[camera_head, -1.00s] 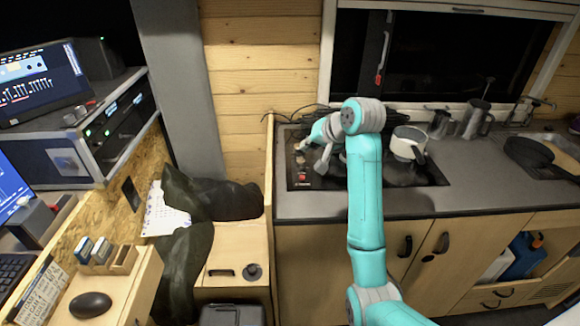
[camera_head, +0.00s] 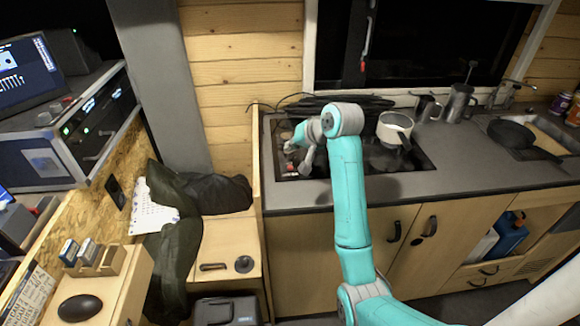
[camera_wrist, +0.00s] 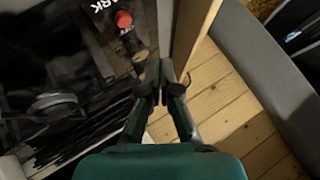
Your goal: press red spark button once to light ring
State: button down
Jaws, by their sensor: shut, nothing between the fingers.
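The red spark button (camera_wrist: 123,19) shows at the top of the wrist view on the black hob panel, beside white lettering that reads in part "ARK". My gripper (camera_wrist: 160,75) is shut and empty; its fingertips appear below and to the right of the button, apart from it in the picture. A dark round burner ring (camera_wrist: 52,105) lies at the left of that view, with no flame showing. In the head view my gripper (camera_head: 298,160) is over the left end of the hob (camera_head: 420,163). I cannot make out the button there.
A white pot (camera_head: 394,128) stands at the back of the hob. Dark cables (camera_head: 345,103) lie behind it. A wooden panel (camera_head: 256,165) borders the hob's left side. Metal mugs (camera_head: 458,103) and a pan (camera_head: 510,133) stand farther right. The counter front (camera_head: 450,177) is clear.

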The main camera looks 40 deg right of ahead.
aim_at(292, 167)
jog(key=shift+f, duration=2.05)
jog(key=shift+f, duration=0.1)
jog(key=shift+f, duration=0.25)
jog(key=shift+f, duration=0.45)
dwell(0.6)
jog(key=shift+r, duration=0.85)
jog(key=shift+r, duration=0.1)
jog(key=shift+r, duration=2.45)
